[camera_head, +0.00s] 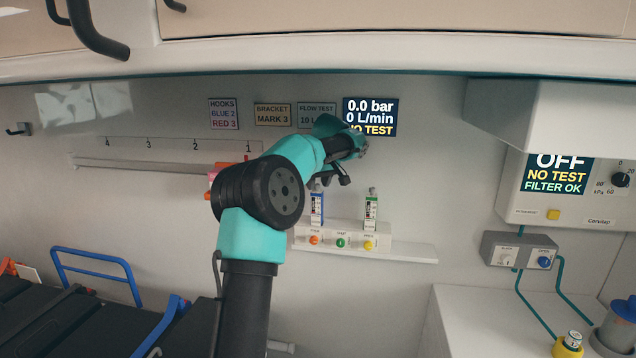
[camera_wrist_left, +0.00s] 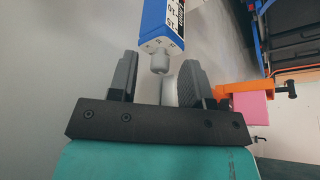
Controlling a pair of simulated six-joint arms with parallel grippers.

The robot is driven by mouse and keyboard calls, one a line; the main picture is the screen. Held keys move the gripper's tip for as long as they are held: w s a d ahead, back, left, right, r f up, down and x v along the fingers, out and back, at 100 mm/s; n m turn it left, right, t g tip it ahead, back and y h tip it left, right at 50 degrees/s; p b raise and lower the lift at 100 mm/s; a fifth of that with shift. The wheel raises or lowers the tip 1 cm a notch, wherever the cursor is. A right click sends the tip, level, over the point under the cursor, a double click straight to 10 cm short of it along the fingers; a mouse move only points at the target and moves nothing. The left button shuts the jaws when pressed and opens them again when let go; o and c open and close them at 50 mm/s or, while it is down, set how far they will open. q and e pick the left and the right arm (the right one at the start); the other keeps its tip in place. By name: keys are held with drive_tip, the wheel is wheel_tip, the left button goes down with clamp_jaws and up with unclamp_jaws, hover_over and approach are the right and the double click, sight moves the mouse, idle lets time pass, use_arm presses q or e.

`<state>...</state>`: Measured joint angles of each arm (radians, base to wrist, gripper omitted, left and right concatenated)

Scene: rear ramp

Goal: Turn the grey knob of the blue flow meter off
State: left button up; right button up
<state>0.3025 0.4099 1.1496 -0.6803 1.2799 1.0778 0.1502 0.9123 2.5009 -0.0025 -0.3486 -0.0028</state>
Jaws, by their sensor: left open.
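The blue flow meter (camera_head: 317,208) hangs on the back wall above a small button panel, its upper part partly hidden by my left gripper (camera_head: 338,178). In the left wrist view the blue meter body (camera_wrist_left: 164,20) shows at the top, with its grey knob (camera_wrist_left: 159,62) at the near end. My left gripper (camera_wrist_left: 155,76) is open, its two dark fingers on either side of the knob's line. The knob lies near the fingertips, and I see no clear contact. A pale grey cylinder (camera_wrist_left: 169,88) shows between the fingers. My right gripper is not in view.
A green-marked flow meter (camera_head: 371,212) stands right of the blue one. Below are orange, green and yellow buttons (camera_head: 341,242) on a ledge. A display (camera_head: 370,116) reads 0.0 bar, 0 L/min, no test. An orange-and-pink item (camera_wrist_left: 250,104) sits beside the right finger.

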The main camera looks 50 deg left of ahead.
use_arm(q)
drive_tip(key=v, duration=0.7)
drive_tip(key=shift+r, duration=0.25)
drive_tip(key=shift+d+f, duration=0.1)
drive_tip(key=d+f+m+t+h, duration=0.1)
drive_tip(key=d+f+m+h, duration=0.1)
drive_tip(key=d+f, duration=0.85)
drive_tip(key=d+f+m+h, duration=0.25)
drive_tip(key=d+f, duration=0.35)
drive_tip(key=f, duration=0.9)
drive_tip(key=d+f+m+t+h, duration=0.1)
drive_tip(key=d+f+m+h, duration=0.15)
drive_tip(key=d+f, duration=0.8)
drive_tip(key=s+d+f+m, duration=0.1)
drive_tip(key=s+d+f, duration=0.2)
drive_tip(key=f, duration=0.3)
drive_tip(key=s+d+f+m+g+h, duration=0.1)
drive_tip(key=s+d+f, duration=0.15)
drive_tip(key=f, duration=0.25)
drive_tip(key=s+d+f+m, duration=0.1)
drive_tip(key=s+d+f, duration=0.1)
drive_tip(key=s+f, duration=0.3)
drive_tip(key=s+d+f+m, duration=0.1)
drive_tip(key=s+d+f, duration=0.2)
drive_tip(key=s, duration=0.3)
drive_tip(key=s+d+f+m+g, duration=0.1)
drive_tip(key=s+d+f+m, duration=0.1)
drive_tip(key=s+f, duration=0.4)
drive_tip(key=shift+d, duration=0.75)
